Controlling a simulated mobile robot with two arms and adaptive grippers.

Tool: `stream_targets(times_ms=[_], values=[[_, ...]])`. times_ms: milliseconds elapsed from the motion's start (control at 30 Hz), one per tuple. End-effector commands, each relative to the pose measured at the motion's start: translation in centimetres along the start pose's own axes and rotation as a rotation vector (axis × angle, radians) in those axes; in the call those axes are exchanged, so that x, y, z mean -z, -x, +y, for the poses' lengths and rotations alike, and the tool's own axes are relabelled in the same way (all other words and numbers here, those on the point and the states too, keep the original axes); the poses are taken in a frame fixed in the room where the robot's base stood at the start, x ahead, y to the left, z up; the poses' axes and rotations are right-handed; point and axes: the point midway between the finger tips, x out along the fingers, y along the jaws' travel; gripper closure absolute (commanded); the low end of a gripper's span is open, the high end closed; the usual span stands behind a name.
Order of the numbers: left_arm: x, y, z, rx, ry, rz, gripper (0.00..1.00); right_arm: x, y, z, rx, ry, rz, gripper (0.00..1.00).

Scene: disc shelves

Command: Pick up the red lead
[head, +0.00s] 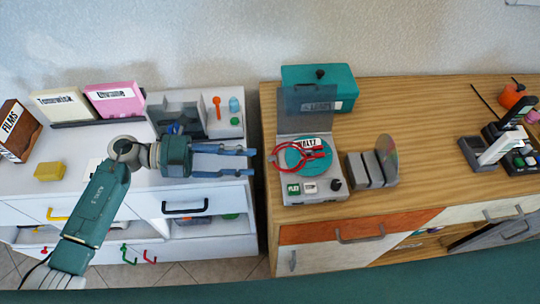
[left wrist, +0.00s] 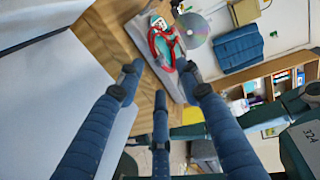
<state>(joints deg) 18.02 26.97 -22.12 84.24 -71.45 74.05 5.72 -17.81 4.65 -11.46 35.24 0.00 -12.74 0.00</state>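The red lead (head: 318,152) lies coiled on the teal disc of the grey player (head: 322,195), whose lid stands open at the back. In the left wrist view the red lead (left wrist: 157,47) shows beyond the fingertips. My left gripper (head: 252,162) points right from the left side, over the gap between the two cabinets. Its blue fingers are spread open with nothing between them, and it is to the left of the lead, apart from it. The left wrist view shows the open fingers (left wrist: 160,84) too. My right gripper is not in view.
A grey rack with a disc (head: 372,170) stands right of the player. A teal box (head: 338,78) is behind it. A white cabinet with a yellow block (head: 49,170) and signs is at left. The wooden top (head: 425,120) is clear between the rack and the dark devices at right.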

Motion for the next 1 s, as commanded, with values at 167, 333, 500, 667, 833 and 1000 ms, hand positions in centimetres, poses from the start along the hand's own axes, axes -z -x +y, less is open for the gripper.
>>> stream_targets(times_ms=[167,333,500,667,833,1000], values=[[0.1,-2.8,-0.1,0.003,0.001,0.001,0.64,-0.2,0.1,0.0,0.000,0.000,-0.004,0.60],[0.0,-4.6,0.1,-0.001,-0.002,0.001,0.64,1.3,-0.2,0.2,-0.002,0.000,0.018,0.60],[0.0,-5.7,0.1,-0.001,-0.001,0.000,0.64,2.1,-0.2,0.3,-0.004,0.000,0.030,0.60],[0.0,-5.9,0.0,-0.001,-0.001,-0.001,0.64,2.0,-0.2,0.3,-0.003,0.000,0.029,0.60],[0.0,-5.9,0.0,-0.001,-0.001,-0.001,0.64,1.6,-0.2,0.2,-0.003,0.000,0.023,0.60],[0.0,-5.9,0.0,-0.001,-0.001,0.000,0.79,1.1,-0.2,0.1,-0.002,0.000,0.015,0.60]])
